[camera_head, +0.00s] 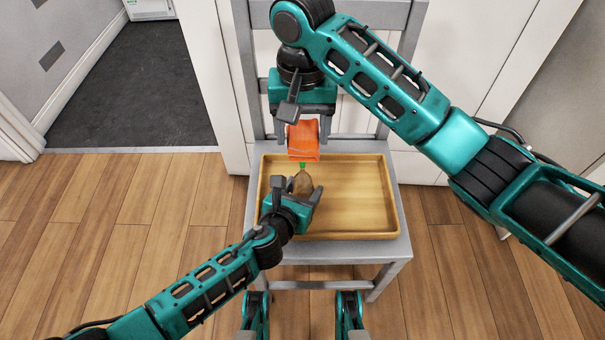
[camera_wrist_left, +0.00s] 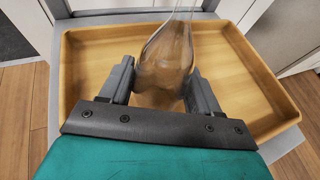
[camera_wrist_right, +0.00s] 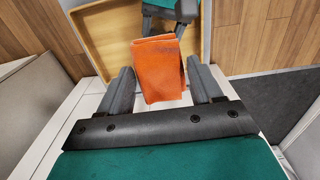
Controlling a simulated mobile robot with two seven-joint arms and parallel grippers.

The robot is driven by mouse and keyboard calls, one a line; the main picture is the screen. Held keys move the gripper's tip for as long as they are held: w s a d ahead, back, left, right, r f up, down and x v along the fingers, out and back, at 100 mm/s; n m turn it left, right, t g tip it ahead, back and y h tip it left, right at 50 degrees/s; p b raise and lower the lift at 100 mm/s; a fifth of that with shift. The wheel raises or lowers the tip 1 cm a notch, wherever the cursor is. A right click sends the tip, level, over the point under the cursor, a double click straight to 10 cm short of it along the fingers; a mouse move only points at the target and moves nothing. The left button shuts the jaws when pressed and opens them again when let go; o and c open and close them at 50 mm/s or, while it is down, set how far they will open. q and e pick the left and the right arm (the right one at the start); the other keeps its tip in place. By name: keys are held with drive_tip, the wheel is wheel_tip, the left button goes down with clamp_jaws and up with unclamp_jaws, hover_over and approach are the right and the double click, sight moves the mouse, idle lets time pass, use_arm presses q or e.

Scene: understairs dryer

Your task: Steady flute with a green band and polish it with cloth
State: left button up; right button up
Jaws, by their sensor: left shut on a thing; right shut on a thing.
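The flute (camera_head: 303,184) is clear, brownish-looking glass and stands over the wooden tray. A small green band (camera_head: 303,165) shows at its far end, just below the cloth in the head view. My left gripper (camera_head: 304,189) is shut on the flute's wide body, with one finger on each side in the left wrist view (camera_wrist_left: 167,82). The folded orange cloth (camera_head: 303,146) is held in my right gripper (camera_head: 303,136), which is shut on it. The cloth also shows between the fingers in the right wrist view (camera_wrist_right: 160,70). I cannot tell whether cloth and glass touch.
The wooden tray (camera_head: 360,234) has raised rims and lies on the seat of a grey chair (camera_head: 392,252). The tray's right half is empty. The chair's backrest (camera_head: 243,75) rises behind my right gripper. White cabinet fronts (camera_head: 480,60) stand behind.

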drive_tip(key=shift+w, duration=1.3)
drive_tip(key=shift+s+f, duration=0.2)
drive_tip(key=shift+s, duration=1.5)
drive_tip(key=shift+w+r, duration=0.1)
drive_tip(key=shift+w, duration=1.6)
drive_tip(key=shift+s+r, duration=0.15)
drive_tip(key=shift+s, duration=1.55)
drive_tip(key=shift+w, duration=1.75)
drive_tip(key=shift+r, duration=2.4)
drive_tip(key=shift+f, duration=1.55)
